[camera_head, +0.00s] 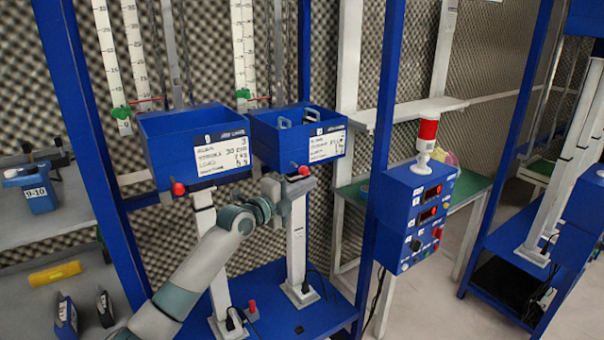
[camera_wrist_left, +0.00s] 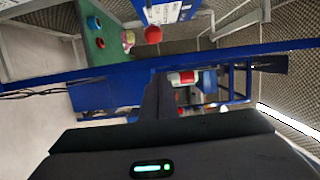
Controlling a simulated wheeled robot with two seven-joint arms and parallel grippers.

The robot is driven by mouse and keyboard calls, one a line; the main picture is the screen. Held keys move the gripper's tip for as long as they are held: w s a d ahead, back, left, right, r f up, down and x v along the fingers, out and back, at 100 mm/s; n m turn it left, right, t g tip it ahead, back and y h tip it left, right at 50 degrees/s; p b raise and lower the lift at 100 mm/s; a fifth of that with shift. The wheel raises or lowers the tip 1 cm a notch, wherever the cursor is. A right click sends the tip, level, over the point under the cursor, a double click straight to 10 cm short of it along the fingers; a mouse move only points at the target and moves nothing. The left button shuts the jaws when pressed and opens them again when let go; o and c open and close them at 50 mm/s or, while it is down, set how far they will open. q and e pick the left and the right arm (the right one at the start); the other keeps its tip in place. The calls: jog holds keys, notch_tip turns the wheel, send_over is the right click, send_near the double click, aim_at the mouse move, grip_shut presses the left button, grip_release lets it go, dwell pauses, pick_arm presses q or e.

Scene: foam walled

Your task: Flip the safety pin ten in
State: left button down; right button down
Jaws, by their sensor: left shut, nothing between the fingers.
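Two red-knobbed pins stick out under the blue boxes in the head view, one at the left box (camera_head: 178,188) and one at the right box (camera_head: 303,170). I cannot read which is pin ten. My left gripper (camera_head: 292,190) is just below and left of the right red knob, in front of the white post. In the left wrist view the dark fingers (camera_wrist_left: 158,100) are closed together with nothing between them. A red knob (camera_wrist_left: 153,34) shows beyond the fingers, apart from them, beside a white label. My right gripper is not in view.
A blue control box (camera_head: 415,215) with a red-and-white lamp (camera_head: 426,140) stands right of the blue upright (camera_head: 383,130). A blue case marked 9-10 (camera_head: 38,192) sits on the left shelf. A yellow cylinder (camera_head: 55,272) lies below. Open floor shows at the lower right.

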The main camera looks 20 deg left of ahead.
pick_arm(q)
jog(key=shift+w+a+p, duration=0.3)
jog(key=shift+w+a, duration=0.35)
jog(key=shift+w, duration=0.35)
jog(key=shift+w+a+p, duration=0.3)
jog(key=shift+w+a, duration=0.35)
jog(key=shift+w, duration=0.3)
